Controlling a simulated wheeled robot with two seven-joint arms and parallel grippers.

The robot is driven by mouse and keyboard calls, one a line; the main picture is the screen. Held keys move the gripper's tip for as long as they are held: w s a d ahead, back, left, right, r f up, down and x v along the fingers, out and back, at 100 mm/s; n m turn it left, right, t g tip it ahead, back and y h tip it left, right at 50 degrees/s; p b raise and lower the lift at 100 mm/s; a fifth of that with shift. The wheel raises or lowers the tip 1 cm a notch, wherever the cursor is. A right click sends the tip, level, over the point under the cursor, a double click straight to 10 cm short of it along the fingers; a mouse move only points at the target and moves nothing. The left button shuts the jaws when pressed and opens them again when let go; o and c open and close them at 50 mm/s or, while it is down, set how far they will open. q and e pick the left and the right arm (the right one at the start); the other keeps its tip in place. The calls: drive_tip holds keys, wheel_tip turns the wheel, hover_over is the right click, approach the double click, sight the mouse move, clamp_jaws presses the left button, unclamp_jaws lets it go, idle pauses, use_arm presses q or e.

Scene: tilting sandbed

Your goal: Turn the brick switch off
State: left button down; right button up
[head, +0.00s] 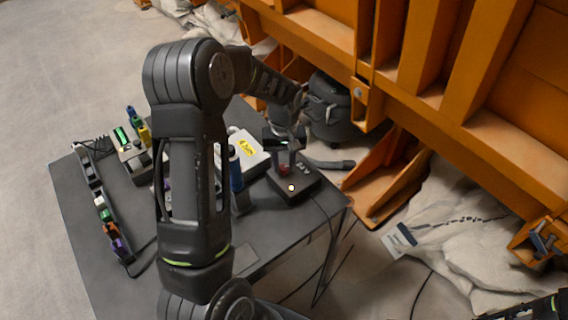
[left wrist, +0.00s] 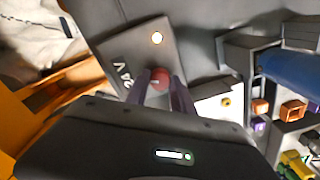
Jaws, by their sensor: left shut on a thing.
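The brick switch is a dark box marked "24 V" (head: 305,181) at the far right corner of the grey table. It also shows in the left wrist view (left wrist: 128,48). A small lamp on its top glows pale. A red knob (left wrist: 160,77) stands on the box. My left gripper (head: 284,164) points down over the box, and its fingers (left wrist: 160,86) are shut on the red knob, one on each side. The fingers partly hide the knob, and I cannot tell its exact setting. The fingers of my right gripper do not show.
A blue cylinder (head: 236,172) stands close left of the box. A rail with coloured blocks (head: 103,212) runs along the table's left side. Orange steel framing (head: 440,107) and pale sacks (head: 450,230) lie beyond the table.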

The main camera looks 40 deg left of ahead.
sight(284, 166)
use_arm(q)
drive_tip(key=n+b, duration=0.1)
drive_tip(key=n, duration=0.4)
drive_tip(key=shift+n, duration=0.3)
drive_tip(key=n, duration=0.5)
drive_tip(key=shift+n, duration=0.3)
drive_tip(key=c, duration=1.1)
unclamp_jaws()
wheel_tip(284, 166, up, 8)
drive_tip(key=shift+f, duration=0.1)
